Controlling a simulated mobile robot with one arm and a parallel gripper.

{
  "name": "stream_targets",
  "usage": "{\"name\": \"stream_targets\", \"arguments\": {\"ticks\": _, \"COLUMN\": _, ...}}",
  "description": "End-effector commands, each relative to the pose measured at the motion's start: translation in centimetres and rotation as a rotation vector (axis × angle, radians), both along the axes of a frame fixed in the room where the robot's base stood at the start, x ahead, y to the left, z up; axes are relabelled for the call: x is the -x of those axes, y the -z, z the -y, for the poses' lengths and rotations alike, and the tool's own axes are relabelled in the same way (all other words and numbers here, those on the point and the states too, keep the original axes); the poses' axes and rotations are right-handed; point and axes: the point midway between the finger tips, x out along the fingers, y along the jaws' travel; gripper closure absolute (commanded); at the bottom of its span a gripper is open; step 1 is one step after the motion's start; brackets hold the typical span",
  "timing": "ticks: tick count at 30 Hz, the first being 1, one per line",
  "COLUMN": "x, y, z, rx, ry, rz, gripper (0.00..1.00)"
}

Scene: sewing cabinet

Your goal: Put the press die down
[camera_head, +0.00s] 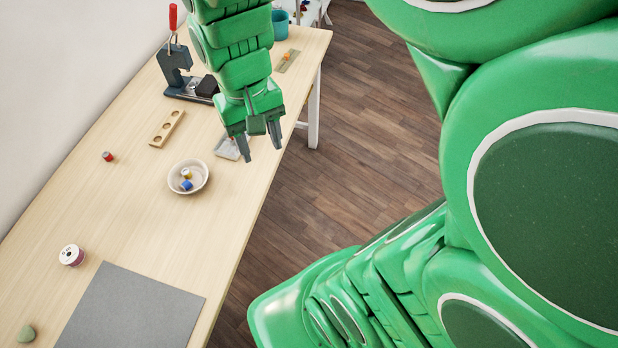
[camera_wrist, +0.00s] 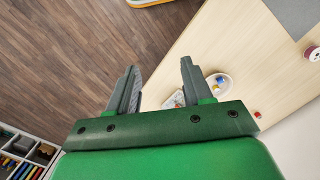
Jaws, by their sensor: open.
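My gripper (camera_head: 262,152) is open above the table's right edge, fingers pointing down, with nothing visible between its fingers. In the wrist view its two fingers (camera_wrist: 158,70) are spread wide. A round pale bowl (camera_head: 204,177) on the table holds a small blue piece (camera_head: 186,185) and a yellow-and-white piece (camera_head: 186,173). I cannot tell which small piece, if any, is the press die. A dark hand press (camera_head: 172,62) with a red handle stands at the back; my arm is close on its right.
A wooden holder with round holes (camera_head: 158,140) lies before the press. A small pale tray (camera_head: 222,149) is partly behind my gripper. A thread spool (camera_head: 71,255), grey mat (camera_head: 130,310) and green stone (camera_head: 26,333) lie nearer. The table between bowl and mat is clear.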

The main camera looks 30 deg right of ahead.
Motion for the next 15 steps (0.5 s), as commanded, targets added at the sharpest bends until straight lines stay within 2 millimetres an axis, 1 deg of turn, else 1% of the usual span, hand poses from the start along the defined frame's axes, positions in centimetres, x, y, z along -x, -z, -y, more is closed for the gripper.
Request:
{"name": "stream_targets", "arguments": {"ticks": 1, "x": 1.3, "y": -0.3, "z": 0.5, "rx": -0.002, "ry": 0.001, "rz": 0.000, "gripper": 0.50}}
{"name": "stream_targets", "arguments": {"ticks": 3, "x": 3.2, "y": -0.4, "z": 1.1, "rx": -0.004, "ry": 0.001, "rz": -0.010, "gripper": 0.50}}
{"name": "stream_targets", "arguments": {"ticks": 9, "x": 7.9, "y": -0.8, "z": 2.5, "rx": -0.005, "ry": -0.003, "rz": -0.027, "gripper": 0.50}}
{"name": "stream_targets", "arguments": {"ticks": 12, "x": 9.8, "y": -0.8, "z": 3.0, "rx": -0.005, "ry": -0.006, "rz": -0.032, "gripper": 0.50}}
{"name": "stream_targets", "arguments": {"ticks": 15, "x": 10.9, "y": -0.8, "z": 3.2, "rx": -0.006, "ry": -0.008, "rz": -0.038, "gripper": 0.50}}
